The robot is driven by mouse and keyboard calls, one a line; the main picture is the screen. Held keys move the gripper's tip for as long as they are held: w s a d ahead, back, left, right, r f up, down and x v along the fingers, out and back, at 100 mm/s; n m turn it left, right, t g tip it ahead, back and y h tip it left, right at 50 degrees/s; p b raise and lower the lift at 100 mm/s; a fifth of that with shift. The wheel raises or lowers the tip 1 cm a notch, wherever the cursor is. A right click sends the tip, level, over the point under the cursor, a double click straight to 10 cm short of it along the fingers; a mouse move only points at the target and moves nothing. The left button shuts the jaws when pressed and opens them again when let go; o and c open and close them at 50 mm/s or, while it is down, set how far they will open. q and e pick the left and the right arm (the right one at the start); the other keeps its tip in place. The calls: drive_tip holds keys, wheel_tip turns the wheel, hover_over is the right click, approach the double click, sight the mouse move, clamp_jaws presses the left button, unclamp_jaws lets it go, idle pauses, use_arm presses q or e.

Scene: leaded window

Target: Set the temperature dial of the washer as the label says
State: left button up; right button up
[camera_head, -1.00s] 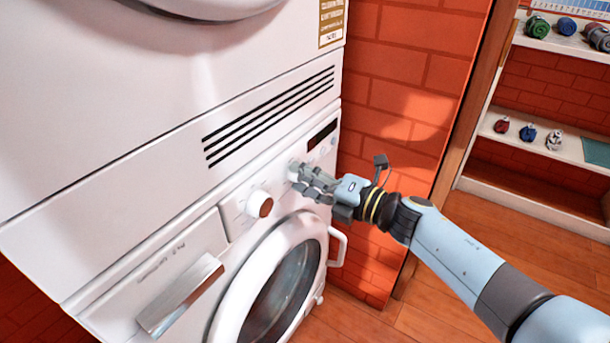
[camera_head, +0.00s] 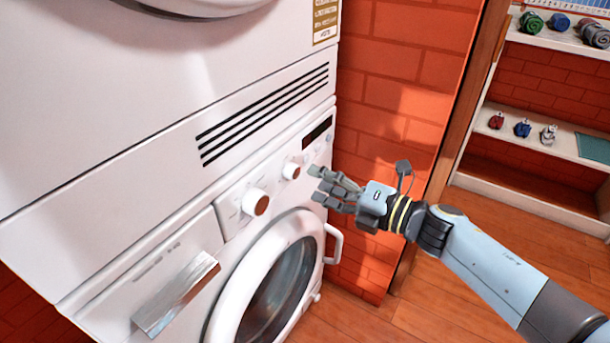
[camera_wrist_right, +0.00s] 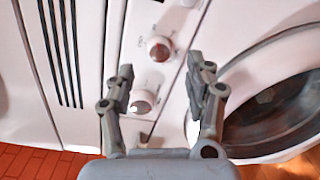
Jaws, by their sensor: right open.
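The white washer (camera_head: 112,318) has a control panel with two round knobs. The larger knob (camera_head: 255,202) has a brown face and also shows in the right wrist view (camera_wrist_right: 160,48). The smaller white knob (camera_head: 291,171) is further right, near a dark display; in the right wrist view (camera_wrist_right: 142,102) it lies between the fingers as seen, close to the left one. Which knob is the temperature dial I cannot read. My right gripper (camera_head: 318,184) is open and empty, apart from the smaller knob and to its right. A label (camera_head: 326,20) with a gold border is on the upper machine; its text is too small to read.
The washer's round door (camera_head: 226,308) with a handle (camera_head: 336,243) is below the panel. A silver drawer handle (camera_head: 176,295) juts out at left. A brick wall (camera_head: 400,75) stands behind, and shelves (camera_head: 560,143) with small items are at right.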

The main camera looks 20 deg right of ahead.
drive_tip(key=v, duration=0.6)
drive_tip(key=shift+s+d, duration=0.25)
drive_tip(key=shift+s, duration=0.05)
drive_tip(key=s+d+f+m+g+h, duration=0.1)
drive_tip(key=s+d+f+m+h, duration=0.15)
drive_tip(key=s+f+m, duration=0.5)
drive_tip(key=s+d+f+m+g+h, duration=0.2)
drive_tip(key=s+f+m+h, duration=0.25)
drive_tip(key=f, duration=0.65)
drive_tip(key=s+d+f+m+g+h, duration=0.1)
drive_tip(key=s+d+f+m+h, duration=0.1)
drive_tip(key=s+f+m, duration=0.6)
drive_tip(key=s+f+m+g+h, duration=0.1)
drive_tip(key=s+f+m+g, duration=0.3)
drive_tip(key=s, duration=0.8)
drive_tip(key=s+f+m+g+h, duration=0.1)
drive_tip(key=s+f+m+g, duration=0.3)
drive_tip(key=s+f, duration=0.4)
drive_tip(key=s+d+g, duration=0.1)
drive_tip(key=s, duration=0.3)
drive_tip(key=shift+s+f+m, duration=0.4)
